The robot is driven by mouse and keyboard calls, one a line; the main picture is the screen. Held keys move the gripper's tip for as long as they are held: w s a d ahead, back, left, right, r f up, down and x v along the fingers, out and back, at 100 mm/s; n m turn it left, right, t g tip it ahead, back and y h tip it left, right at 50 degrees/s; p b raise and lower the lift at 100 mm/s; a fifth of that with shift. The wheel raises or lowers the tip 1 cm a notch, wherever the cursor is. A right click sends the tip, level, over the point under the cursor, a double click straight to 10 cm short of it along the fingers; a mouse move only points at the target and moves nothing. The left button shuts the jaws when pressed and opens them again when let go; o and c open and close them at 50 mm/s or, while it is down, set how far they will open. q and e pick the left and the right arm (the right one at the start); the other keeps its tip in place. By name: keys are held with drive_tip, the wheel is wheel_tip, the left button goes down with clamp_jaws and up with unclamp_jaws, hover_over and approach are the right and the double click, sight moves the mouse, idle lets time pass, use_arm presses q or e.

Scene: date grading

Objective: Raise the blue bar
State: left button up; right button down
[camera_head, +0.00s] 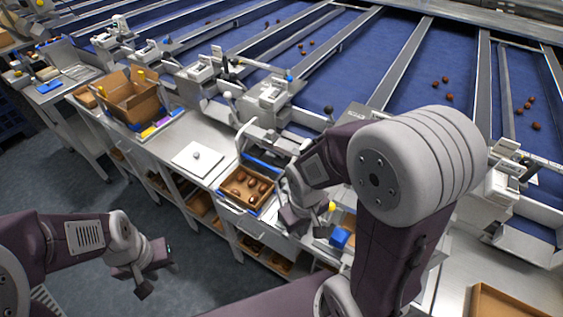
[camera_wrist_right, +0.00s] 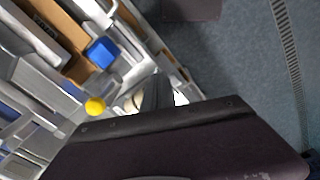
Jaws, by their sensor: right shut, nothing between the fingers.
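A blue bar (camera_head: 263,164) lies across the mouth of a chute, at the back edge of a brown tray (camera_head: 236,204) that holds several dates. My right gripper (camera_head: 293,222) is just right of the tray and apart from the bar. It is shut and empty. In the right wrist view its fingers (camera_wrist_right: 157,92) point towards the bench edge, and I cannot make out the bar there. My left gripper (camera_head: 146,284) hangs over the floor at lower left, far from the bar; whether its fingers are open is unclear.
A yellow ball (camera_wrist_right: 95,106) and a blue block (camera_wrist_right: 102,52) are close to my right gripper. A white plate (camera_head: 197,159) lies left of the tray. A cardboard box (camera_head: 133,98) stands further left. Blue belts with dates run behind. The floor at lower left is clear.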

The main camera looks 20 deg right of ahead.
drive_tip(key=w+a+r+n+t+h+p, duration=0.1)
drive_tip(key=w+r+n+t+h, duration=0.1)
drive_tip(key=n, duration=0.5)
drive_tip(key=w+r+n+t+h+p, duration=0.2)
drive_tip(key=w+r+n, duration=0.3)
drive_tip(key=n, duration=0.3)
drive_tip(key=w+a+r+n+t+h+p, duration=0.1)
drive_tip(key=w+r+n+t+h, duration=0.1)
drive_tip(key=w+r+n+h, duration=0.2)
drive_tip(key=shift+w+a+n+p, duration=0.15)
drive_tip(key=shift+w+n, duration=0.35)
drive_tip(key=shift+n, duration=0.55)
drive_tip(key=shift+w+a+n+p, duration=0.15)
drive_tip(key=shift+w+n, duration=0.35)
drive_tip(key=shift+n, duration=0.55)
drive_tip(key=shift+d, duration=0.1)
drive_tip(key=x, duration=1)
drive_tip(key=shift+r, duration=0.1)
